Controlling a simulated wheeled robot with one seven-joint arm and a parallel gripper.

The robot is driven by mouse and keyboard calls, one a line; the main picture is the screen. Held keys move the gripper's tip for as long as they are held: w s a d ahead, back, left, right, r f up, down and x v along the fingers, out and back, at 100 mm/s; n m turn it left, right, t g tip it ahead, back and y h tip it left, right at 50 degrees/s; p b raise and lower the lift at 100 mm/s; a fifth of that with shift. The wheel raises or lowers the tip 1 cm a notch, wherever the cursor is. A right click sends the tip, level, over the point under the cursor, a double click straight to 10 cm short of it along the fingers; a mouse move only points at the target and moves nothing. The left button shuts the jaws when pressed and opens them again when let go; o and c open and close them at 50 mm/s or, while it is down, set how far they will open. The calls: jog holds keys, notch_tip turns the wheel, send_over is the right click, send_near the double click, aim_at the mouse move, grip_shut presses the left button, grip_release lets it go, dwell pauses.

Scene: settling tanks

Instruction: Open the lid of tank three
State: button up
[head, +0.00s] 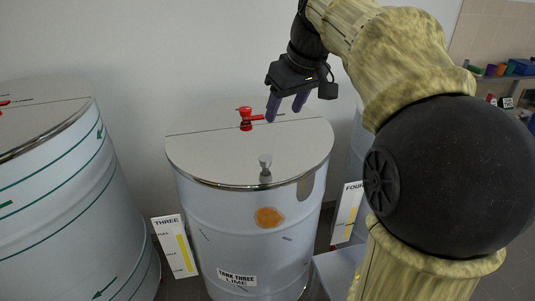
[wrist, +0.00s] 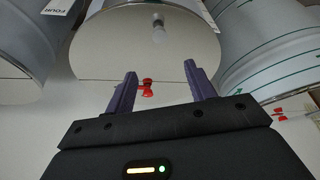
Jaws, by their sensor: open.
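Tank three (head: 250,240) is a pale drum labelled "TANK THREE LIME", with a flat light lid (head: 215,158) that lies closed on top. A seam crosses the lid. A small grey knob (head: 265,167) stands near the lid's front edge. A red valve-like fitting (head: 246,120) sits by the seam at the back. My gripper (head: 286,108) is open and empty, above the back right part of the top, near the red fitting. In the wrist view the lid, its knob (wrist: 158,30) and the red fitting (wrist: 146,88) show beyond and between my open fingers (wrist: 157,82).
Another tank (head: 70,200) stands at the left. A gauge sign marked "THREE" (head: 175,247) is beside tank three, and a sign marked "FOUR" (head: 347,212) is at its right. A wall is close behind. A shelf with small items (head: 500,72) is at the far right.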

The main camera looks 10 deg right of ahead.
aim_at(265, 157)
jog(key=p+x, duration=0.1)
jog(key=x, duration=1.6)
jog(key=shift+f, duration=0.1)
grip_shut()
jog(key=shift+p, duration=0.35)
